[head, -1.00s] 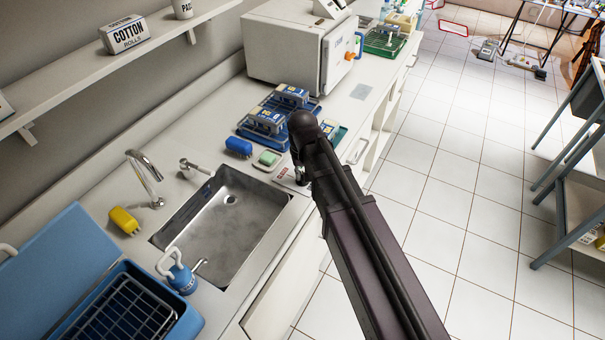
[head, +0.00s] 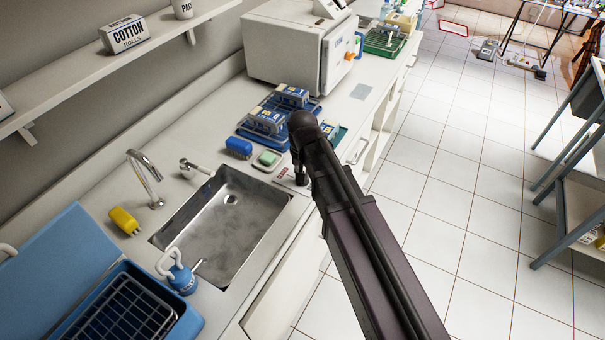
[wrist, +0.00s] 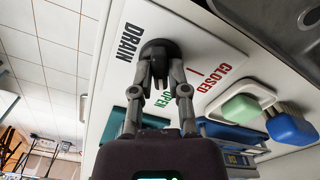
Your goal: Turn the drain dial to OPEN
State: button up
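The drain dial (wrist: 157,50) is a round black knob on a white plate (wrist: 215,40) in the wrist view. The plate carries black DRAIN lettering, green OPEN lettering partly behind my gripper, and red CLOSED lettering with a short red mark. My gripper (wrist: 160,72) reaches the dial, its two fingers drawn close together on either side of the knob's grip. It appears shut on the dial; the exact contact and the dial's pointer are hard to see. In the head view, the plate (head: 284,173) shows beside the sink, with the dial hidden by my arm.
The metal sink (head: 222,248) lies left of the plate. A white sterilizer (head: 290,50) stands farther back.

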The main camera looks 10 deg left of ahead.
jog(key=shift+o, duration=1.4)
jog(key=shift+n, duration=0.3)
jog(key=shift+n, duration=1)
notch_tip(320, 180, up, 14)
jog(key=p, duration=1.4)
jog(key=s+d+m, duration=0.2)
jog(key=s+d, duration=0.1)
jog(key=d, duration=1)
jog(key=s+d+f+m+b, duration=0.1)
jog(key=s+d+m, duration=0.1)
jog(key=d, duration=1.2)
jog(key=shift+s+f, duration=0.2)
jog(key=shift+s, duration=0.2)
